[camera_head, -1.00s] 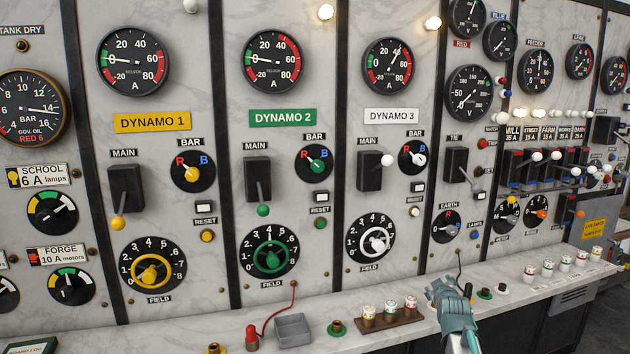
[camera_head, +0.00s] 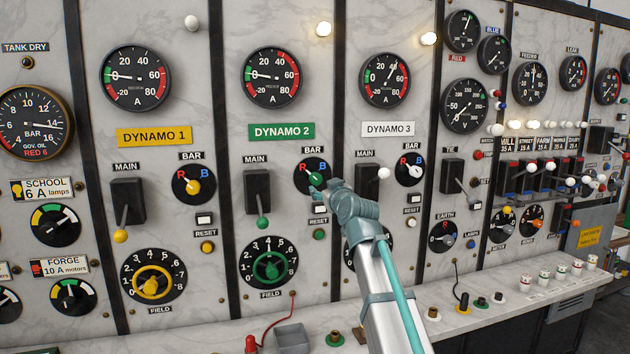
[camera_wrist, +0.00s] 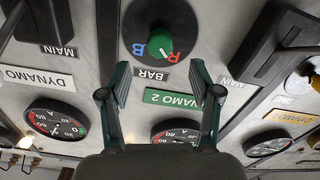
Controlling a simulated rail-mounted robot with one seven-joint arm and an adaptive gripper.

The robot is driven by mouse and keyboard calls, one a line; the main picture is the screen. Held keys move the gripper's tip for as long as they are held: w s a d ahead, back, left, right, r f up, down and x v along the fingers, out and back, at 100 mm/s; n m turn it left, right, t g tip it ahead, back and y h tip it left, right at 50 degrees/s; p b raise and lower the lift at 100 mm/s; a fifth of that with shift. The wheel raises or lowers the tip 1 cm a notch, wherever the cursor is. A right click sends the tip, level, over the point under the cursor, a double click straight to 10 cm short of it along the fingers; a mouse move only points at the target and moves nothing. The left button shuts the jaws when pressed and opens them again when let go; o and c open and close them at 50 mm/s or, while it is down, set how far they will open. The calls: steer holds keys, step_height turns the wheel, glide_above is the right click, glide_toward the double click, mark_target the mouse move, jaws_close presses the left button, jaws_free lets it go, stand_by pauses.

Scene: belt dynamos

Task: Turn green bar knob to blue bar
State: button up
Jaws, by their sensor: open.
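The green bar knob (camera_head: 315,180) sits on a black round dial under the DYNAMO 2 plate (camera_head: 282,131), with a red R at upper left and a blue B at upper right. Its pointer appears turned toward the R. In the wrist view, which is upside down, the green knob (camera_wrist: 159,43) shows clearly with the B (camera_wrist: 158,45) beside it. My gripper (camera_wrist: 160,78) is open and empty, its two fingers spread wide, with the knob ahead of the gap between them. In the head view my gripper (camera_head: 335,190) is just right of the knob and hides the dial's lower right.
The DYNAMO 2 main switch (camera_head: 259,192) stands left of the dial, its green-tipped lever down. The DYNAMO 3 main switch (camera_head: 367,182) juts out to the right. The green field wheel (camera_head: 269,267) is below. My arm covers much of the DYNAMO 3 field dial.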

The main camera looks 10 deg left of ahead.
mark_target(317, 180)
steer(key=p+x, duration=0.2)
steer(key=x, duration=0.6)
steer(key=shift+w+a+r, duration=0.1)
steer(key=shift+w, duration=0.05)
steer(key=shift+w+a, duration=0.15)
steer(key=shift+w, duration=0.3)
steer(key=c, duration=1.1)
steer(key=shift+c, duration=0.2)
